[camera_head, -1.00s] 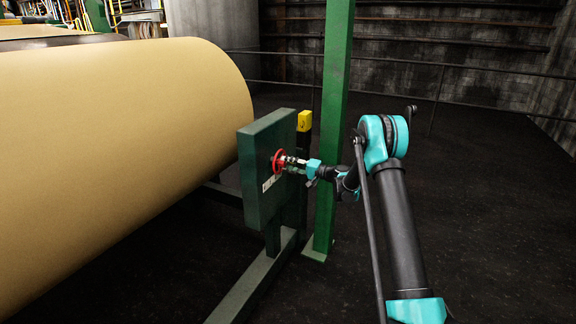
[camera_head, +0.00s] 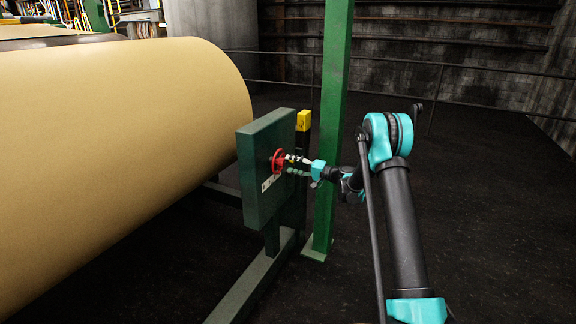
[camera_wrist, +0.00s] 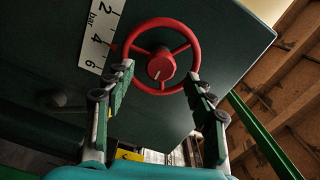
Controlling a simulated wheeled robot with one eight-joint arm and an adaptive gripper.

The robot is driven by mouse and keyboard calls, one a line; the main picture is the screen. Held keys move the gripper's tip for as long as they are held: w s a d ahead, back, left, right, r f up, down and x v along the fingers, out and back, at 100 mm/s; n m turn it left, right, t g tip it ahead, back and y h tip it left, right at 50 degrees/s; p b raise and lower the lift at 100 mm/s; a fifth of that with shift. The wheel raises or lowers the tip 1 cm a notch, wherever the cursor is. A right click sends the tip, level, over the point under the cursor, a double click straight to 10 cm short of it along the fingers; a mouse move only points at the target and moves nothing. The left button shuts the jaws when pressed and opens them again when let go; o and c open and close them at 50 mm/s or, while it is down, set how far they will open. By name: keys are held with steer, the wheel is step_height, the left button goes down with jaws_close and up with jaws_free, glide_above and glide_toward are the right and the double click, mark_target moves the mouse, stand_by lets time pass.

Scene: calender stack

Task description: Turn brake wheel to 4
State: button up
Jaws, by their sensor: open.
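The red brake wheel (camera_head: 277,161) is on the face of a dark green box (camera_head: 257,190). In the wrist view the wheel (camera_wrist: 161,21) shows its spokes and a round hub with a short white mark. A white scale plate (camera_wrist: 102,35) marked 2, 4, 6 and bar lies left of the wheel, with a small red pointer tip (camera_wrist: 112,45) close to the 4. My gripper (camera_wrist: 161,74) is open, its two fingers on either side of the wheel's lower part. I cannot tell whether they touch the rim. In the head view my gripper (camera_head: 293,165) is at the wheel.
A large tan paper roll (camera_head: 110,150) lies to the left of the box. A green post (camera_head: 332,130) and a yellow-topped black part (camera_head: 304,121) stand close behind the box. A dark railing (camera_head: 437,100) runs along the back. The floor to the right is clear.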

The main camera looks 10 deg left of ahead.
steer(key=v, duration=0.9)
steer(key=shift+d, duration=0.2)
steer(key=shift+s, duration=0.1)
steer(key=s+d+r+g+h, duration=0.15)
steer(key=s+h, duration=0.25)
steer(key=s, duration=0.6)
steer(key=s+d+r+h, duration=0.1)
steer(key=s+d+h, duration=0.25)
steer(key=s, duration=0.55)
steer(key=s+d+f+h, duration=0.2)
steer(key=s+d, duration=0.3)
steer(key=s, duration=0.4)
steer(key=s+d+f+h, duration=0.3)
steer(key=s+d, duration=0.3)
steer(key=s, duration=0.4)
steer(key=s+d+f+n+h, duration=0.1)
steer(key=s+d+h, duration=0.3)
steer(key=s, duration=0.5)
steer(key=shift+s+d+f, duration=0.25)
steer(key=shift+d+f, duration=0.45)
